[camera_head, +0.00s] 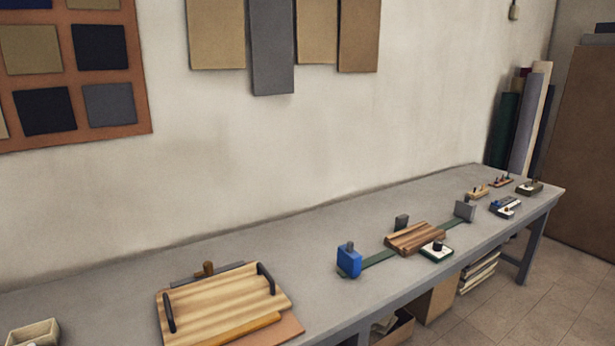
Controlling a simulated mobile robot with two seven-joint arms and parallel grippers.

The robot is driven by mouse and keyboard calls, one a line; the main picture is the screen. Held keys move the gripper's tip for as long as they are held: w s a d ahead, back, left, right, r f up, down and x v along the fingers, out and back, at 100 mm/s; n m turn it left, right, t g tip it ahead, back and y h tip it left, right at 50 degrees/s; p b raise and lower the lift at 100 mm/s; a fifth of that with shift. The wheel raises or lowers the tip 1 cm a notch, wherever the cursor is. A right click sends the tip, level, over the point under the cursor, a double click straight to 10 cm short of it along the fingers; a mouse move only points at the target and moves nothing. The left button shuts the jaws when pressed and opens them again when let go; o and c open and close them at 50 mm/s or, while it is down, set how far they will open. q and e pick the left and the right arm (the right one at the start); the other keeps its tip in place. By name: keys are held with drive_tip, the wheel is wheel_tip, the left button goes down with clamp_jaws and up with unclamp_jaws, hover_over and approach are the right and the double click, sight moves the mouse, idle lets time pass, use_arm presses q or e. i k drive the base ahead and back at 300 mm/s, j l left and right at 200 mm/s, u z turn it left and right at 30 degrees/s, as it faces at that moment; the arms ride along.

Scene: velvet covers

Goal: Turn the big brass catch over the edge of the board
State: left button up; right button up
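A striped wooden board (222,297) with two dark handles lies on the grey workbench at the lower left. A long orange-yellow bar (236,329) lies along its near edge; it may be the big brass catch, but I cannot tell for sure. A brown knob (208,268) stands at the board's far edge, by a dark grey strip. A second, smaller striped board (414,238) sits further right on a green strip. Neither of my grippers is in view.
The grey workbench (300,244) runs along the wall to the right. A blue block (349,261), a white-topped device (437,250) and several small items stand further along. A pale open box (34,333) is at the lower left. Bare bench lies between the large board and blue block.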

sight(208, 266)
drive_tip(key=i+l+u, duration=0.15)
drive_tip(key=l, duration=0.2)
drive_tip(key=i+l+u, duration=0.15)
drive_tip(key=l, duration=0.2)
drive_tip(key=i+l+u, duration=0.15)
drive_tip(key=l, duration=0.25)
drive_tip(key=i+l+u, duration=0.15)
drive_tip(key=l, duration=0.25)
